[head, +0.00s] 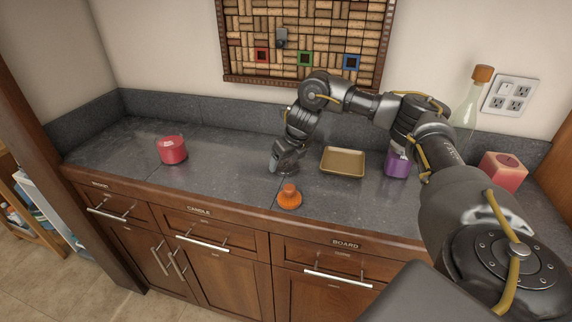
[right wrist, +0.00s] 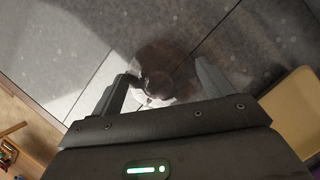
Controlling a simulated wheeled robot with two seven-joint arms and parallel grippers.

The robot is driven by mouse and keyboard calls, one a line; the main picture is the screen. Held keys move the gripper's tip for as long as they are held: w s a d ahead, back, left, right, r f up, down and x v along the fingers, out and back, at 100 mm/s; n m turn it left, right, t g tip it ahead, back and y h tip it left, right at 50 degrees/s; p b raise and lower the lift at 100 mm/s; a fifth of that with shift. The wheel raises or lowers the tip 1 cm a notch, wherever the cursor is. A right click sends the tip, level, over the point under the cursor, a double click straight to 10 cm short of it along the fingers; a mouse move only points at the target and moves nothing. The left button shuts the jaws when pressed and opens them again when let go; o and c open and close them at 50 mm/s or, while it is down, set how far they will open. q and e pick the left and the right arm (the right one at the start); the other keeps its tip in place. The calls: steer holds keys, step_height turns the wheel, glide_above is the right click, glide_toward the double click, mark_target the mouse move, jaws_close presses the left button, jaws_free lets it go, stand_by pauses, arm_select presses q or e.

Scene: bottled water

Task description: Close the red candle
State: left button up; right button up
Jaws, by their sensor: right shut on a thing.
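A red candle (head: 172,151) with a white label stands on the counter at the left in the head view. I cannot tell from here whether its top is covered. My right gripper (head: 276,167) points down low over the middle of the counter, to the right of the red candle and apart from it. In the right wrist view its fingers (right wrist: 163,86) are closed on a dark, round, lid-like thing (right wrist: 156,62) with a knob. That thing is mostly hidden in the head view. My left gripper is not in view.
An orange knobbed piece (head: 290,197) lies near the counter's front edge. A tan tray (head: 343,161), a purple candle (head: 396,166), a pinkish-red block (head: 503,171) and a corked bottle (head: 470,105) stand at the right. The counter between gripper and red candle is clear.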

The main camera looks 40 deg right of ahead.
steer(key=shift+r, duration=0.15)
steer(key=shift+r, duration=0.2)
step_height(320, 180, up, 2)
steer(key=shift+w+r+b, duration=0.1)
steer(key=shift+b, duration=0.35)
steer(key=s+a+r+p, duration=0.3)
steer(key=s+a+r, duration=0.5)
steer(key=a+r, duration=0.2)
steer(key=shift+s+a, duration=0.35)
steer(key=shift+a, duration=0.2)
